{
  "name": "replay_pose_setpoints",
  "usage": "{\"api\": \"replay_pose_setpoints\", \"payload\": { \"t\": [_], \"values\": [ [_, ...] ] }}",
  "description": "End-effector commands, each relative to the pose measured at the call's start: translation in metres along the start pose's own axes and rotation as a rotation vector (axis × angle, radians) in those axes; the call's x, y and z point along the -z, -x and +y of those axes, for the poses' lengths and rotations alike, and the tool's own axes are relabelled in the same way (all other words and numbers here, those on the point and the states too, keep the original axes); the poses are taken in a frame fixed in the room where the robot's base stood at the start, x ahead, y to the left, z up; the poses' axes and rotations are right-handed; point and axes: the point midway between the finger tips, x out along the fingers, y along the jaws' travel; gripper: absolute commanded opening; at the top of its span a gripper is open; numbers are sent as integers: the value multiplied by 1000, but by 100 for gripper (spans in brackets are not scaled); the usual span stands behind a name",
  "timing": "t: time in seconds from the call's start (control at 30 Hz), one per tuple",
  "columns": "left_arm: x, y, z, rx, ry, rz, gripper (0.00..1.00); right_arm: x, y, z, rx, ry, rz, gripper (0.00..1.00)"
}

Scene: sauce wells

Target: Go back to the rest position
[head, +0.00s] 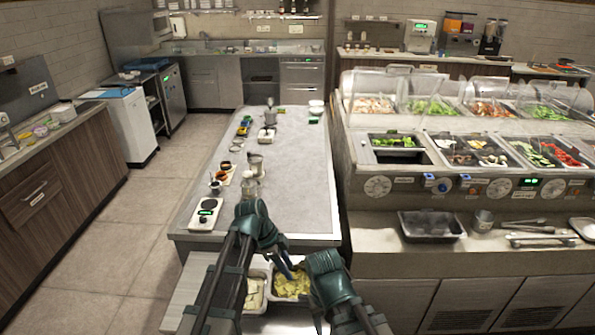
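My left gripper (287,270) hangs at the lower middle of the head view, at the near edge of the grey worktop. It points down over a metal pan of yellow food pieces (293,287). Its fingers are small and dark here, so I cannot tell whether they are open or shut, and nothing shows held in it. My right arm comes in at the bottom, right of the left arm, and bends beside the same pan. Its fingertips are not clear.
The grey worktop (300,190) carries a scale (206,214), a board with small sauce bowls (222,176) and several containers. A pan of pale food (254,293) sits below its near edge. The salad bar (350,180) stands at right, with an empty dark pan (432,226) in front. Floor is clear at left.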

Motion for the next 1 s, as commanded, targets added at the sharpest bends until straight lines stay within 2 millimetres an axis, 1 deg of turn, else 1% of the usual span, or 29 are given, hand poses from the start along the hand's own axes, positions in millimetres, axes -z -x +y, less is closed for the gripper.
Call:
{"api": "replay_pose_setpoints", "payload": {
  "t": [0.07, 0.17, 0.27, 0.3, 0.4, 0.5, 0.6, 0.7, 0.8, 1.0],
  "values": [
    [1, -2, 7, -5, 30, -14, 40, 0, 0, 0, 0, 0, 0, 50],
    [3, -8, 27, -15, 141, -60, 40, 0, -2, 0, 0, 0, 0, 50],
    [4, -15, 57, -15, 327, -139, 40, 0, -4, 0, 0, 0, 0, 50],
    [3, -17, 70, -8, 412, -176, 40, 0, -4, 0, 0, 0, 0, 50],
    [0, -21, 99, 31, 622, -265, 40, 0, -6, -1, 0, 0, 0, 50],
    [-4, -23, 124, 90, 816, -340, 40, 0, -7, -1, 0, 0, 0, 50],
    [-9, -22, 143, 157, 977, -395, 40, 0, -8, -1, 0, 0, 0, 50],
    [-12, -21, 156, 217, 1095, -427, 40, 0, -9, -1, 0, 0, 0, 50],
    [-15, -20, 163, 258, 1170, -445, 40, 1, -9, -1, 0, 0, 0, 50],
    [-16, -19, 166, 285, 1219, -455, 40, 1, -10, -1, 0, 0, 0, 50]
  ]
}}
